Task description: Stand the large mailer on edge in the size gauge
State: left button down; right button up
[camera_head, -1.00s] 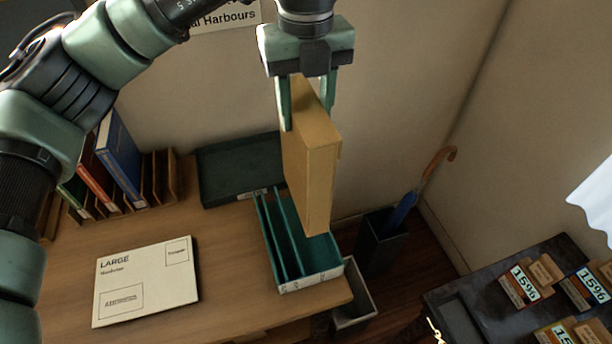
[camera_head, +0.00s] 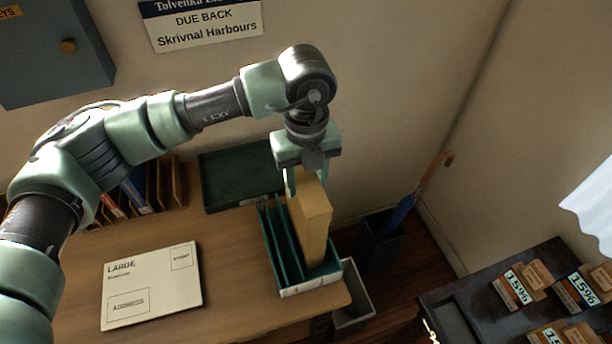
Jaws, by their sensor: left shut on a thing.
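The tan mailer (camera_head: 313,222) is upright on edge, its lower part inside the green size gauge (camera_head: 312,284). It stands in the right-hand, wider part of the gauge; whether it touches the bottom is hidden. My left gripper (camera_head: 307,182) is shut on the mailer's top edge from above. A flat white card marked LARGE (camera_head: 152,284) lies on the desk left of the gauge. My right gripper is not in view.
A dark green tray (camera_head: 222,192) lies behind the gauge. A book rack (camera_head: 168,185) is at the back left, partly behind my arm. A grey bin (camera_head: 354,300) and an umbrella stand (camera_head: 384,240) are right of the desk. A dark cabinet (camera_head: 452,322) stands at the right.

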pick_arm(q)
jog(key=c, duration=1.2)
grip_release()
jog(key=shift+f, duration=0.15)
jog(key=o, duration=0.5)
jog(key=shift+c, duration=0.2)
